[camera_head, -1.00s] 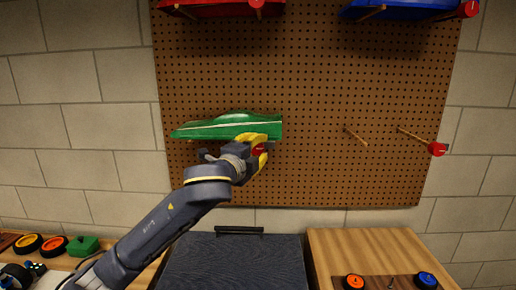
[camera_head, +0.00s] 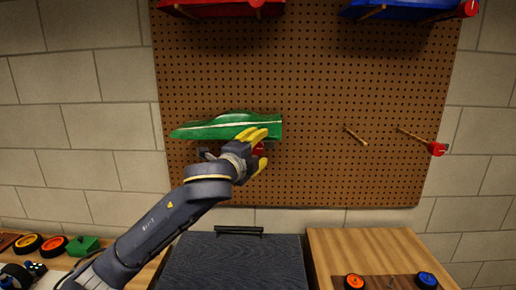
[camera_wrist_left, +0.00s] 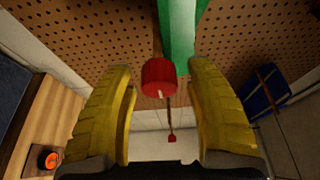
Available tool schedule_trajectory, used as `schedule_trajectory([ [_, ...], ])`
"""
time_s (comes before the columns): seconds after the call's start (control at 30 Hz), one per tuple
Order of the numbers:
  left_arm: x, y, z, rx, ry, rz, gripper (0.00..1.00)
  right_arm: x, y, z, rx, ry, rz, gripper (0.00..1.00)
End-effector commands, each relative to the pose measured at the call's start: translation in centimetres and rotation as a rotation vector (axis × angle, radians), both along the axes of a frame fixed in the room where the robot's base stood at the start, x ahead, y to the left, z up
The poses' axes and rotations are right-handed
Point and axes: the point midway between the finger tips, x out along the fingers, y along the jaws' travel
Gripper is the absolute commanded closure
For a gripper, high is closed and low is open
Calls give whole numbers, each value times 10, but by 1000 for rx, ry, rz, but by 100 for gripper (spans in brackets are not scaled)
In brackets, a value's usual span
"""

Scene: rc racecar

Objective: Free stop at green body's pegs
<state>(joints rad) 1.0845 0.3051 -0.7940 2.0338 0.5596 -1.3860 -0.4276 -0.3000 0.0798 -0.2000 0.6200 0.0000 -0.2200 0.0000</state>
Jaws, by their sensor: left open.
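The green car body (camera_head: 225,127) rests against the pegboard, above my left gripper; its green underside (camera_wrist_left: 182,35) also shows in the left wrist view. A red stop (camera_wrist_left: 159,75) sits on the end of a peg beside the green body. In the head view this stop (camera_head: 258,150) is partly hidden by my gripper. My left gripper (camera_head: 262,150) is open. In the left wrist view its yellow fingers (camera_wrist_left: 163,110) stand on either side of the red stop, with visible gaps. My right gripper is not in view.
A red body (camera_head: 215,8) and a blue body (camera_head: 405,9) hang above. Below are a dark cabinet (camera_head: 235,265) and a wooden table (camera_head: 375,250) with wheels.

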Motion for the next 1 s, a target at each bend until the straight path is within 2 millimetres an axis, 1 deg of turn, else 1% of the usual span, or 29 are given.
schedule_trajectory([
  [0.13, -4, 2, 0, 0, 0, 0, 45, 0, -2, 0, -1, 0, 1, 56],
  [0.23, -13, 6, 0, 0, -1, 0, 45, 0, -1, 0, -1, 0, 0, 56],
  [0.6, -70, 32, 1, -1, -2, -2, 45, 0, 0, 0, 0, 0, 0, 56],
  [0.7, -83, 39, 0, 1, 0, -1, 45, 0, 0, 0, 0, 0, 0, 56],
  [0.83, -96, 45, 1, 1, 0, -1, 45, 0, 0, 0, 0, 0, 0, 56],
  [1.0, -106, 49, 1, 0, -1, 0, 45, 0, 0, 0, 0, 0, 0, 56],
])
